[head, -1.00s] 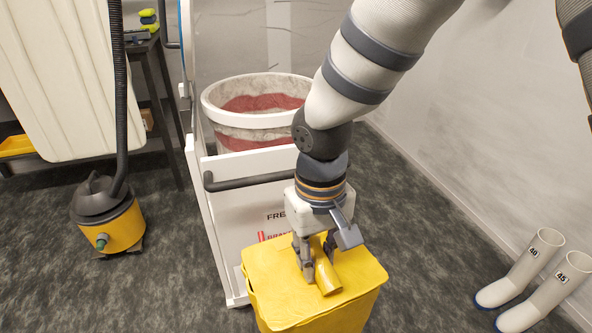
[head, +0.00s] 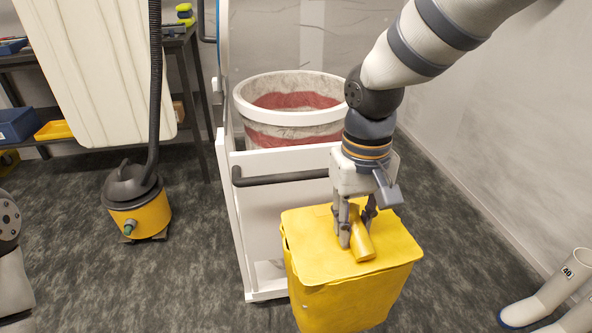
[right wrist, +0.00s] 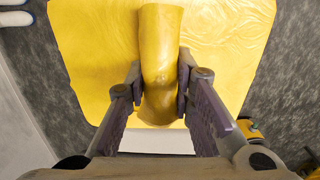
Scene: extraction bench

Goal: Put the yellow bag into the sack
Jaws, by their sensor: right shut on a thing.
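The yellow bag (head: 340,295) is boxy, with a flat top and a thick yellow handle. It hangs upright in front of the white cart. My right gripper (head: 357,238) is shut on the handle; the right wrist view shows the handle (right wrist: 160,60) between both fingers (right wrist: 157,92). The sack (head: 293,135), grey-white with red bands and a pale round rim, stands in the cart behind the bag. Its mouth is open upward, higher in the picture than the bag. Part of my left arm shows at the left edge; its gripper is out of view.
The white cart (head: 236,225) has a dark handle bar (head: 275,178) between bag and sack, and a clear panel behind. A yellow-black vacuum (head: 140,205) stands left, white boots (head: 550,295) at lower right. Floor between cart and right wall is clear.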

